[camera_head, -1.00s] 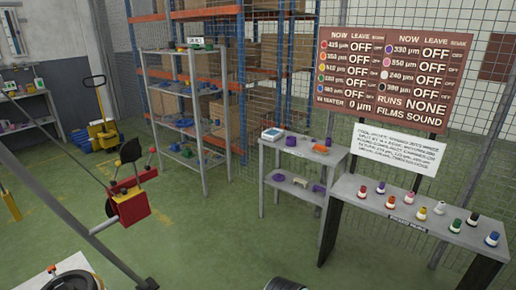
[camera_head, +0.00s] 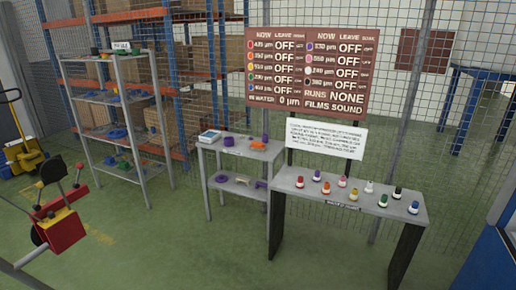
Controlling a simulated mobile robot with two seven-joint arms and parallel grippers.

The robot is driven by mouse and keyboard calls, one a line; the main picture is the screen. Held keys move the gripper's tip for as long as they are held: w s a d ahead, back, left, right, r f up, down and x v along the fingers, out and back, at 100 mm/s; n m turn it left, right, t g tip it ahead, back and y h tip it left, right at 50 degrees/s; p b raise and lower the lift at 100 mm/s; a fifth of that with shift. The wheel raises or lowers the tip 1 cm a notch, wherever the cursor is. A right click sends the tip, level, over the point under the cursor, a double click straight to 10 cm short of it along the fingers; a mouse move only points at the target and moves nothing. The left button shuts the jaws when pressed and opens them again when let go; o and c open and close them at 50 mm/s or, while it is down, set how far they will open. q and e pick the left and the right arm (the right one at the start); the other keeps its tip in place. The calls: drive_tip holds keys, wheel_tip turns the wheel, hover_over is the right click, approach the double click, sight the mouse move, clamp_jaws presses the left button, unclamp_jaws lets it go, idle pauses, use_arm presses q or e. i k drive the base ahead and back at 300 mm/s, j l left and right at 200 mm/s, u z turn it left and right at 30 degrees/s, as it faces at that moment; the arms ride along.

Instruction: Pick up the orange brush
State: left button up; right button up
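The brush that looks orange (camera_head: 326,188) stands on the grey bench (camera_head: 290,184) at the right, in a group of small coloured-top brushes with pale lower parts. It is in the front row, between a reddish one (camera_head: 300,182) and a yellow one (camera_head: 354,195). A pink one (camera_head: 342,182) stands close behind it to the right. The brushes are small in the view, so their exact shape is hard to tell. Neither of my grippers is in view.
A low grey shelf (camera_head: 210,160) with purple and orange parts stands left of the bench. A red machine (camera_head: 62,232) is at the lower left. A blue panel (camera_head: 490,262) is at the lower right. Green floor (camera_head: 200,260) lies open before the bench.

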sight(258, 146)
drive_tip(key=z, duration=3.75)
drive_tip(key=u, duration=3.75)
drive_tip(key=i+u, duration=0.25)
drive_tip(key=i, duration=0.25)
